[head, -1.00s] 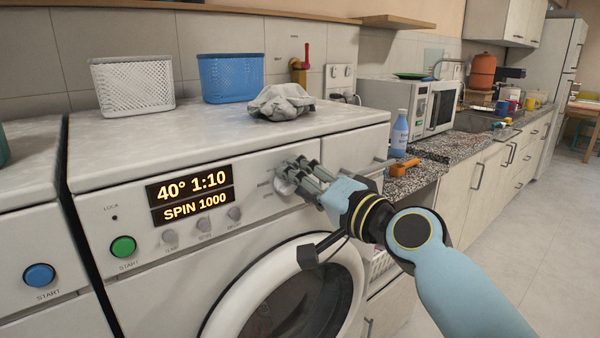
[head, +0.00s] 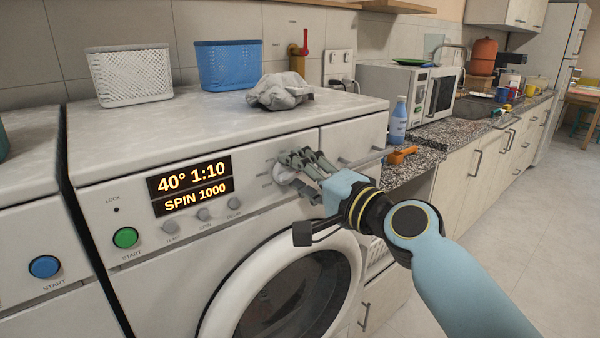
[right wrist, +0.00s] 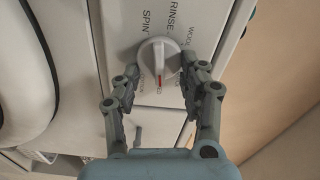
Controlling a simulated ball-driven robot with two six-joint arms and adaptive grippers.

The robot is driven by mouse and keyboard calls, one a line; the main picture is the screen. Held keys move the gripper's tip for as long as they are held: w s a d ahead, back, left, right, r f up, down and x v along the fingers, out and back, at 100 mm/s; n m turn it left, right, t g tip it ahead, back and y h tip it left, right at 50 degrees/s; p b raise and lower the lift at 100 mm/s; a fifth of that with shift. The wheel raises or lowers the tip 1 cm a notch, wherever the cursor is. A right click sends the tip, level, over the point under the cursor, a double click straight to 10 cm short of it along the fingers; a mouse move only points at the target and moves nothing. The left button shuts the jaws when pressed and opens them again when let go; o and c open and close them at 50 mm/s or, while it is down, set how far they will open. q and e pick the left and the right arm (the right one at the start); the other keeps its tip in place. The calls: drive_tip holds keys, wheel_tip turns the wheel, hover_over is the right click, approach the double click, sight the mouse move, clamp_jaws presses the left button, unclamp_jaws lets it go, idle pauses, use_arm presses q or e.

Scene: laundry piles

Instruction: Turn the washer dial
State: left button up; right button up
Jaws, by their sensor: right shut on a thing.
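The washer dial (head: 284,174) is a round white knob on the washer's front panel, right of the display. In the right wrist view the dial (right wrist: 157,60) has a raised grip with a red mark pointing to the picture's bottom, near partly covered lettering. SPIN, RINSE and WOOL labels show around it. My right gripper (head: 291,165) is shut on the dial, its fingers (right wrist: 160,72) on either side of the knob. The washer display (head: 190,185) reads 40° 1:10 and SPIN 1000. My left gripper is not in view.
A grey cloth (head: 279,92), a white basket (head: 130,75) and a blue basket (head: 229,66) sit on the washer top. The panel has a green START button (head: 125,237) and small knobs. The round door (head: 215,312) is below. A blue bottle (head: 399,120) stands on the counter.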

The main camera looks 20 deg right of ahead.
drive_tip(key=o, duration=1.1)
drive_tip(key=shift+s+d, duration=0.1)
drive_tip(key=shift+s, duration=0.1)
drive_tip(key=v, duration=1.1)
drive_tip(key=shift+s, duration=0.3)
drive_tip(key=shift+f, duration=0.1)
